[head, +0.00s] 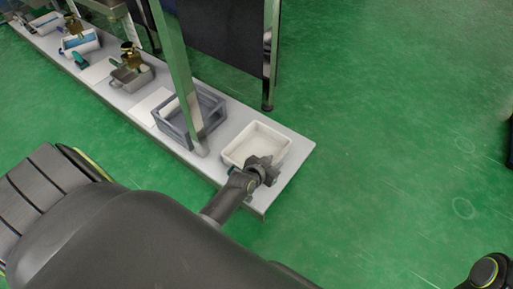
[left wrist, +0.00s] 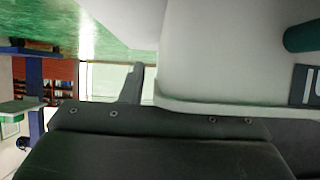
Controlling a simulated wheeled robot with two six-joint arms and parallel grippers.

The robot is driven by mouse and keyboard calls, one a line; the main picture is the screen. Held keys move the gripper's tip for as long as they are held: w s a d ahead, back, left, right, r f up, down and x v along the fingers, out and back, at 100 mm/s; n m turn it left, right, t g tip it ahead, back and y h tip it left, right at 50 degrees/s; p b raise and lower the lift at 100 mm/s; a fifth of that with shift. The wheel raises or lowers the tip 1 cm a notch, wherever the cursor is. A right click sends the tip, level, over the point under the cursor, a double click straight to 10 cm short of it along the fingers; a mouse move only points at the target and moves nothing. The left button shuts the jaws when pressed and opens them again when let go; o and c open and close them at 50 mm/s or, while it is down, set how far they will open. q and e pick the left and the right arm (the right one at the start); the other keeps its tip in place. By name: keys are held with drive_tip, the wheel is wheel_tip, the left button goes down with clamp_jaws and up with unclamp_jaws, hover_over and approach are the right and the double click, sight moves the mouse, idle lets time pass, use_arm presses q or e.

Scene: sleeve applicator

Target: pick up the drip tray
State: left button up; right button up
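The drip tray is a shallow, off-white rectangular tray (head: 254,139) near the right end of the low white platform in the head view. My left gripper (head: 263,168) is at the tray's near side, overlapping its near rim. In the left wrist view, a pale wall with a rounded rim (left wrist: 235,109), apparently the tray's, fills the right half close up. One grey finger (left wrist: 133,84) stands beside that wall. The other finger is not clearly seen, so whether the jaws are closed on the rim cannot be told. My right gripper is out of view.
A grey crate (head: 215,106) stands left of the tray, with a green upright post (head: 180,75) in front of it. Other trays and tools stand further along the platform (head: 292,163). Green floor to the right is clear.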

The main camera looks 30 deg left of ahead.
use_arm(q)
clamp_jaws()
drive_tip(key=shift+r, duration=0.3)
idle(0.4)
